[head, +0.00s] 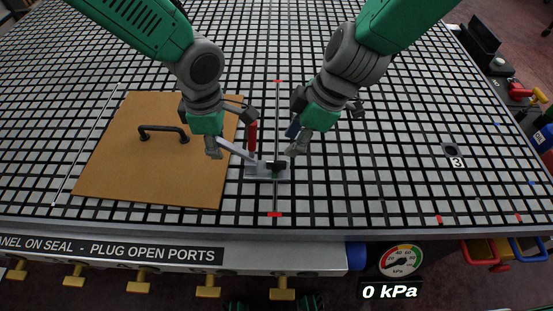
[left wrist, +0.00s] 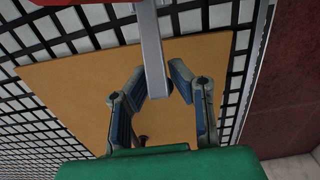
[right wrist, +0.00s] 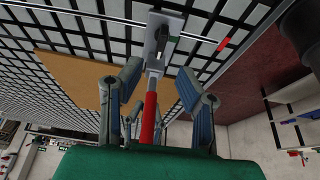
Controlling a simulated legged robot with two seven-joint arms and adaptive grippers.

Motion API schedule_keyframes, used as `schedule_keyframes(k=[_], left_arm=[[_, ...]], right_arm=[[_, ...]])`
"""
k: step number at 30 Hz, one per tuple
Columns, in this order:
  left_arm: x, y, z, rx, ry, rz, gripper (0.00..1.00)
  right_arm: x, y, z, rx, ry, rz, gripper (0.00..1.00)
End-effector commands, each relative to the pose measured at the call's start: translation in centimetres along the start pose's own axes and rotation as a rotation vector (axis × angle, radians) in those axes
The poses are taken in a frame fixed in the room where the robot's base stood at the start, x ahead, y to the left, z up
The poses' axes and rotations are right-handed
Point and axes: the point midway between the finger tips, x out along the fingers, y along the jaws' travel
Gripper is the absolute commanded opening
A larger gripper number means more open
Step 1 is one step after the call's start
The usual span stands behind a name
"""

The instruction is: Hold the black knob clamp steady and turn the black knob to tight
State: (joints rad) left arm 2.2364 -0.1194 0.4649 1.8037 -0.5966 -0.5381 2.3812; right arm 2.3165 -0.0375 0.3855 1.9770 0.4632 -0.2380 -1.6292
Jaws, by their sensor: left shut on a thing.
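The black knob clamp (head: 254,171) has a grey base on the grid table, with an upright red handle (head: 252,134) and a grey bar (head: 236,150) reaching left over the panel edge. The black knob (head: 278,166) sits at its right end. My left gripper (head: 213,150) is shut on the grey bar, which runs between its fingers in the left wrist view (left wrist: 151,55). My right gripper (head: 294,141) is open above and right of the knob. In the right wrist view the red handle (right wrist: 149,115) appears between its spread fingers, with the clamp base beyond; I cannot tell any contact.
A brown panel (head: 110,165) with a black handle (head: 163,130) lies left of the clamp. A thin rod with red ends (head: 275,214) passes by the clamp. The gauge (head: 402,260) at the front reads 0 kPa. The grid to the right is mostly clear.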

Motion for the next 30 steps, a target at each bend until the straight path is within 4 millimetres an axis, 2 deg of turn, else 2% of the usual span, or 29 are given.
schedule_keyframes(k=[1, 6, 12, 18, 25, 26, 28, 30], left_arm=[[0.0, 0.0, 0.0, 0.0, -0.001, 0.001, 0.0], [0.0, 0.0, 0.0, 0.0, -0.001, 0.001, 0.0], [-0.1, 0.0, 0.0, 0.0, 0.0, 0.002, 0.0], [-0.1, 0.0, 0.0, 0.0, 0.0, 0.002, 0.0], [-0.1, 0.0, 0.0, 0.0, 0.0, 0.002, 0.0], [-0.1, 0.0, 0.0, 0.0, 0.0, 0.002, 0.0], [-0.1, 0.0, 0.0, 0.0, 0.0, 0.002, 0.0], [-0.1, 0.0, 0.0, 0.0, 0.0, 0.002, 0.0]], right_arm=[[1.3, -0.1, 0.0, -0.001, -0.002, -0.006, 0.31], [4.7, -0.1, 0.0, 0.0, -0.001, -0.004, 0.31], [7.6, -0.1, 0.0, 0.0, 0.0, -0.002, 0.31], [8.6, -0.1, -0.1, -0.001, 0.0, -0.001, 0.31], [8.7, -0.1, -0.1, -0.001, 0.0, -0.001, 0.31], [8.7, -0.1, -0.1, -0.001, 0.0, -0.001, 0.28], [8.7, -0.1, -0.1, -0.001, 0.0, -0.001, 0.03], [8.7, -0.1, -0.1, 0.0, 0.0, -0.001, 0.0]])
